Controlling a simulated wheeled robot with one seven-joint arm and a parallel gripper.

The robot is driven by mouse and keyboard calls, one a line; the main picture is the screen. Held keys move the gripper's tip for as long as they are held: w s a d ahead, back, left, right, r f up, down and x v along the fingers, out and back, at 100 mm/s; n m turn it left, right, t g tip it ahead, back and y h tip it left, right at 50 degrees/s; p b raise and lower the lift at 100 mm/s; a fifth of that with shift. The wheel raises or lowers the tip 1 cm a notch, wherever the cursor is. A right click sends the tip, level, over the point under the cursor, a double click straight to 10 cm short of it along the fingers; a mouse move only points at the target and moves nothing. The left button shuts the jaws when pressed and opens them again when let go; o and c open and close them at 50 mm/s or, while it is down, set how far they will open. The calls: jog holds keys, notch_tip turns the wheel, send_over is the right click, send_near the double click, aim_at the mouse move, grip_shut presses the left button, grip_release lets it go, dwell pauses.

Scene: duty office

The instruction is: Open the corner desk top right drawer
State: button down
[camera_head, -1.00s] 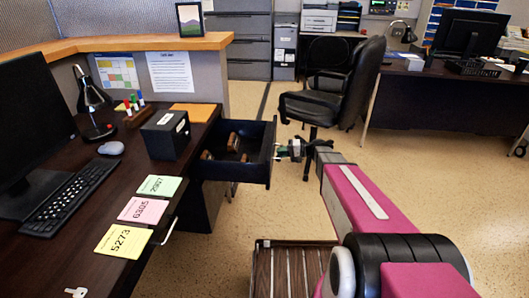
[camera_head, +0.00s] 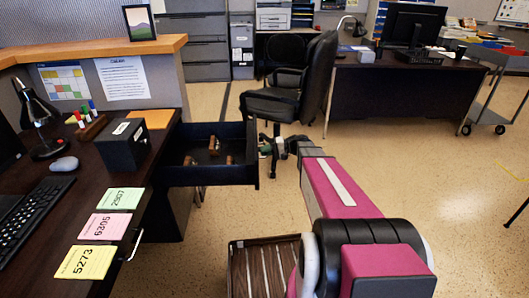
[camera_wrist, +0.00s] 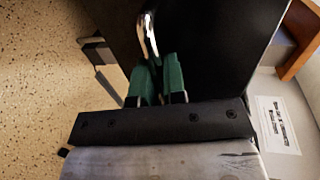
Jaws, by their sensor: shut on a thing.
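The corner desk's top right drawer (camera_head: 205,175) is dark and stands well out from under the desk top (camera_head: 95,165), its inside visible from above. Several small brown objects (camera_head: 213,146) lie in it. My gripper (camera_head: 274,147) is at the outer side of the drawer front, small and partly hidden by my arm in the head view. In the wrist view, the green fingers of my gripper (camera_wrist: 158,66) are shut on the silver drawer handle (camera_wrist: 147,32), against the dark drawer front (camera_wrist: 215,45). The fingertips' exact contact is partly hidden.
A black office chair (camera_head: 290,95) stands just beyond the drawer. A brown slatted bin (camera_head: 262,268) is on the floor between desk and arm. A black box (camera_head: 122,145) and coloured number notes (camera_head: 103,227) lie on the desk. Floor (camera_head: 440,180) to the right is open.

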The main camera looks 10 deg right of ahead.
jog(key=c, duration=1.2)
grip_release()
jog(key=v, duration=1)
jog(key=shift+d, duration=0.35)
jog(key=shift+s, duration=0.1)
jog(key=s+a+f+h, duration=0.1)
jog(key=s+f+h, duration=0.1)
jog(key=s+h, duration=0.3)
jog(key=s+a+f+h, duration=0.2)
jog(key=s+h, duration=0.3)
jog(key=s, duration=0.3)
jog(key=s+a+f+h, duration=0.2)
jog(key=s+h, duration=0.3)
jog(key=s, duration=0.2)
jog(key=shift+a+n+g+h, duration=0.15)
jog(key=shift+n+g+h, duration=0.15)
jog(key=shift+n+g, duration=0.1)
